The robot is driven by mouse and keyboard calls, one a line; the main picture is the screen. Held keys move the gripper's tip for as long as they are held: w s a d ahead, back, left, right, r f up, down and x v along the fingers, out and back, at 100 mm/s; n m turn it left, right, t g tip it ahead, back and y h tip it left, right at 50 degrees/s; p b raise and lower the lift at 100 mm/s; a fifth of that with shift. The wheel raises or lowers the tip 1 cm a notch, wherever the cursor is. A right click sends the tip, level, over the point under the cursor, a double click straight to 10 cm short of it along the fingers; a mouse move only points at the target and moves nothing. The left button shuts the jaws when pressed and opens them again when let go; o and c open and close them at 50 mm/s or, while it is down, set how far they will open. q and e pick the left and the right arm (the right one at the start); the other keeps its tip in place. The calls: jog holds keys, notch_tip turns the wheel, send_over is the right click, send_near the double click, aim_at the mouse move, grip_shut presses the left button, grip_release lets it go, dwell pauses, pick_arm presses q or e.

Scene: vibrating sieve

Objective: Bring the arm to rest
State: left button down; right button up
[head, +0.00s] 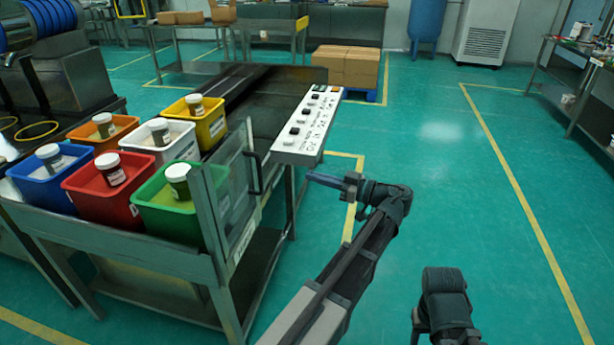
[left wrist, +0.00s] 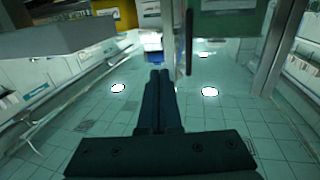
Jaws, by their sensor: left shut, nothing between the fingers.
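My left arm reaches up from the bottom middle of the head view. Its gripper (head: 311,177) is shut and empty, pointing left, just right of the sieve machine's frame and below its white control panel (head: 308,120). In the left wrist view the two dark fingers (left wrist: 160,73) lie together with nothing between them. They appear apart from anything around them. Part of my right arm (head: 445,300) shows at the lower right of the head view; its gripper is not visible.
The steel frame (head: 215,270) holds several coloured bins with lidded jars, including a green bin (head: 165,225) and a red bin (head: 105,205). A clear door with a dark handle (head: 253,172) stands near my gripper. The green floor (head: 470,210) to the right is open.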

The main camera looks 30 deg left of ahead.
pick_arm(q)
jog(key=shift+d, duration=0.1)
jog(key=s+d+f+m+t+h, duration=0.1)
jog(key=s+d+f+m+h, duration=0.35)
jog(key=f, duration=0.25)
jog(key=s+d+f+m+h, duration=0.4)
jog(key=f+m, duration=0.2)
jog(key=f, duration=0.1)
jog(key=s+d+f+m+h, duration=0.4)
jog(key=s+d+m, duration=0.2)
jog(key=d, duration=0.2)
jog(key=s+d+f+m+h, duration=0.4)
jog(key=s+d+m, duration=0.2)
jog(key=d, duration=0.3)
notch_tip(320, 180, up, 30)
jog(key=p, duration=2.9)
jog(key=shift+w+f+g, duration=0.2)
jog(key=shift+f+g, duration=0.05)
jog(key=shift+g, duration=0.15)
